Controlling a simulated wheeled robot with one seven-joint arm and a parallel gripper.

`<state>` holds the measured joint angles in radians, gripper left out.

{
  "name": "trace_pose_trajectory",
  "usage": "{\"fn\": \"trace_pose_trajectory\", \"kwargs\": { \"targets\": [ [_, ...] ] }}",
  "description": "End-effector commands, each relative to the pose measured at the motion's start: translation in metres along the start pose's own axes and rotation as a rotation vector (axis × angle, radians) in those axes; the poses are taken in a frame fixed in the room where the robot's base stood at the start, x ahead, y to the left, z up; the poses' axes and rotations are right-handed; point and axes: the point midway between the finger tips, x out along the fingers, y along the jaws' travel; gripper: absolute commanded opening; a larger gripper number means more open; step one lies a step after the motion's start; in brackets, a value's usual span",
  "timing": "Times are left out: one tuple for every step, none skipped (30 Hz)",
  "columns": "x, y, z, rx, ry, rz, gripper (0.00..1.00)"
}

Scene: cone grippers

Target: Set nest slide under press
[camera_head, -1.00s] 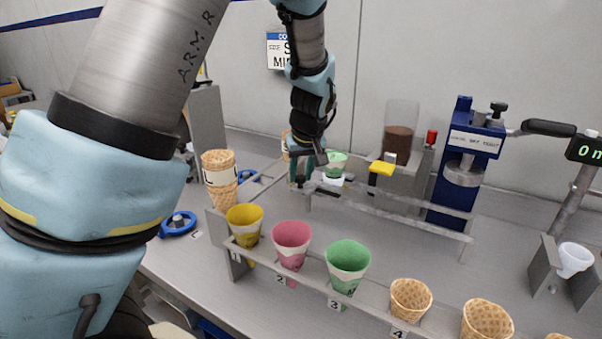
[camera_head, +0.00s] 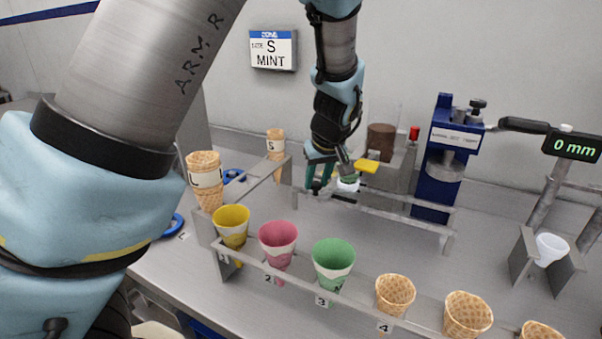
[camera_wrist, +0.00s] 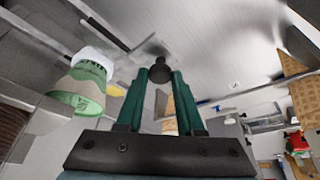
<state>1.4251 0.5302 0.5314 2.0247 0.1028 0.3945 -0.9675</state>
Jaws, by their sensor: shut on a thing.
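My gripper (camera_head: 319,184) is over the rail at the back of the counter, left of the dispenser. In the wrist view its teal fingers (camera_wrist: 160,85) are shut on a dark round knob (camera_wrist: 159,68), which looks like the slide's handle. Beside it, a white nest (camera_head: 348,186) holds a green cone; the cone also shows at the left of the wrist view (camera_wrist: 82,92). The nest is on the rail (camera_head: 400,216), left of the blue press (camera_head: 437,185). The space under the press head (camera_head: 445,170) looks empty. The slide's body is mostly hidden.
A front rack (camera_head: 300,279) holds several coloured and waffle cones. A white cup (camera_head: 551,247) sits in a stand at right. A wall sign (camera_head: 272,50) reads S MINT; a display (camera_head: 574,146) reads 0 mm.

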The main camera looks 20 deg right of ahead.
Motion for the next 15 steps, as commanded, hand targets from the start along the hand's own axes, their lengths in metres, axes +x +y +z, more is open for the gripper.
{"fn": "trace_pose_trajectory", "kwargs": {
  "targets": [
    [-0.001,0.002,0.0017,0.001,0.001,0.0,0.0],
    [-0.0011,0.0026,0.0023,0.0,0.001,0.0,0.0],
    [-0.0011,0.0029,0.0027,-0.001,0.001,0.0,0.0],
    [-0.0011,0.003,0.0028,-0.001,0.001,0.0,0.0],
    [-0.001,0.0029,0.0027,-0.002,0.001,0.0,0.0],
    [-0.0009,0.0028,0.0027,-0.002,0.001,0.0,0.0],
    [-0.0009,0.0028,0.0026,-0.002,0.001,0.0,0.0],
    [-0.0009,0.0028,0.0026,-0.002,0.001,0.0,0.0],
    [-0.0009,0.0028,0.0026,-0.002,0.001,0.0,0.0],
    [-0.0009,0.0027,0.0026,-0.002,0.001,0.0,0.0],
    [-0.0009,0.0027,0.0026,-0.002,0.001,0.0,0.38],
    [-0.0009,0.0027,0.0025,-0.002,0.001,0.0,0.42],
    [-0.0009,0.0027,0.0025,-0.002,0.001,0.0,0.45],
    [-0.0009,0.0026,0.0025,-0.001,0.001,0.0,0.49],
    [-0.0009,0.0026,0.0025,-0.001,0.001,0.0,0.53]
  ]
}}
